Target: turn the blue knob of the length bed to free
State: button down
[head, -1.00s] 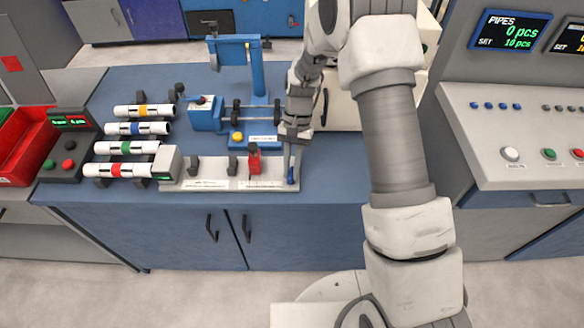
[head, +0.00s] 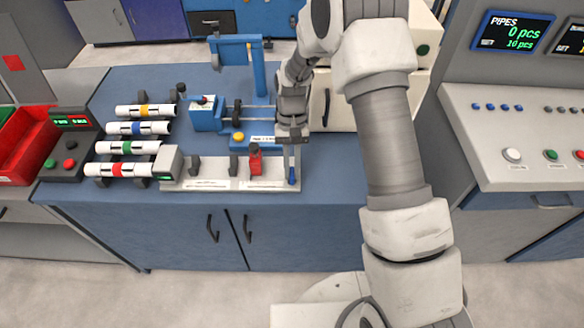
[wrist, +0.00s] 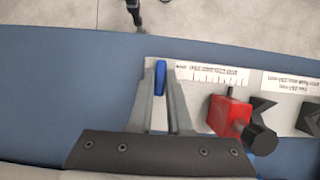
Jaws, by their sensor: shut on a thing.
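The length bed (head: 214,184) is a pale flat plate along the front edge of the blue bench, with printed scales. Its blue knob (head: 292,176) is at the right end; in the wrist view the knob (wrist: 160,78) is an upright blue bar between my fingertips. My gripper (head: 292,162) reaches down from above onto the knob, and it also shows in the wrist view (wrist: 161,85), shut on the knob. The red block with a black knob (head: 255,160) stands on the bed just left of my gripper. The knob's lower part is partly hidden by the fingers.
Several white pipes with coloured bands (head: 124,148) lie on black supports at the left. A blue machine (head: 205,114) with a tall post stands behind the bed. The bench right of my gripper is clear.

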jog(key=c, duration=0.9)
grip_release()
jog(key=shift+o, duration=0.2)
jog(key=v, duration=1.7)
jog(key=shift+w+r+p, duration=0.15)
jog(key=shift+p, duration=0.25)
jog(key=shift+d+r, duration=0.1)
jog(key=s+d+r+t, duration=0.2)
jog(key=s+d+r, duration=0.25)
jog(key=r, duration=0.25)
jog(key=s+d+r+t, duration=0.3)
jog(key=s+r, duration=0.3)
jog(key=r, duration=0.2)
jog(key=s+d+t, duration=0.2)
jog(key=s, duration=0.5)
jog(key=s+d+t, duration=0.2)
jog(key=s+t, duration=0.1)
jog(key=s, duration=0.5)
jog(key=shift+d, duration=0.3)
